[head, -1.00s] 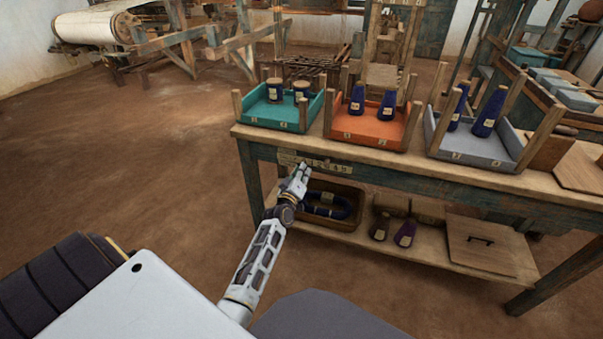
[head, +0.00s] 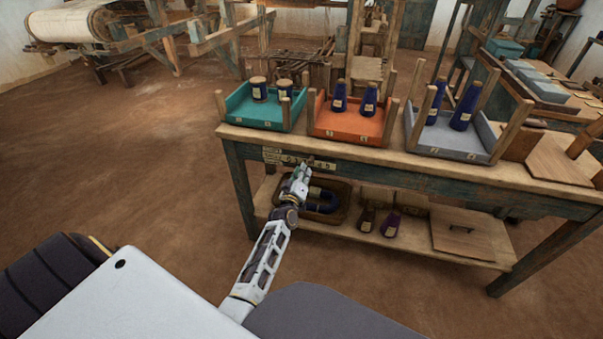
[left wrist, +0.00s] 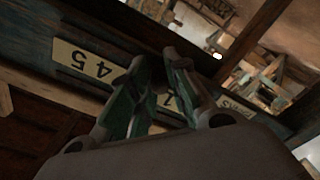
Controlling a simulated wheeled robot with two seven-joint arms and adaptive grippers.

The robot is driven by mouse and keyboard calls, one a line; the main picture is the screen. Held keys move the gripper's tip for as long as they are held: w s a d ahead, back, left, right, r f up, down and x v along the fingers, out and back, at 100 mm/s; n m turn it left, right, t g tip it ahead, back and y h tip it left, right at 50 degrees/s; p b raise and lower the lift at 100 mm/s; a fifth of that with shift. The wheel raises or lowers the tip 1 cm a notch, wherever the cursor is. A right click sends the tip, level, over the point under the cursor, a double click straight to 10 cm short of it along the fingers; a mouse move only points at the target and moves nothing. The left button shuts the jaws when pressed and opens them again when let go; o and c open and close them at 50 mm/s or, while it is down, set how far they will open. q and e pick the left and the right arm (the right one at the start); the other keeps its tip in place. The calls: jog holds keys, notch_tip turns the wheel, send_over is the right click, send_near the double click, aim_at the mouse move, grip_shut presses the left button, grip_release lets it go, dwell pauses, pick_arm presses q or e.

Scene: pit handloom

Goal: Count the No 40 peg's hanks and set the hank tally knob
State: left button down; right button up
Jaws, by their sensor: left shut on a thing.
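The cream number strip (head: 283,157) of the hank tally is on the front rail of the blue-green table. In the left wrist view the strip (left wrist: 85,62) appears turned over, with 4 and 5 readable left of the fingers and a 2 partly covered. My left gripper (head: 305,169) is at the strip, its fingers close together in the left wrist view (left wrist: 163,68). It is shut on the tally knob, which the fingers hide. A blue hank (head: 325,206) lies in the basket on the lower shelf. No peg marked 40 can be made out. My right gripper is out of view.
Teal (head: 258,117), orange (head: 345,128) and grey (head: 450,147) trays with blue-wound spools stand on the tabletop. The basket (head: 340,222), two dark cones and a wooden lid (head: 470,235) are on the lower shelf. The floor at left is clear.

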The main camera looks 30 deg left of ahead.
pick_arm(q)
jog(key=c, duration=1.4)
grip_release()
jog(key=shift+a, duration=0.15)
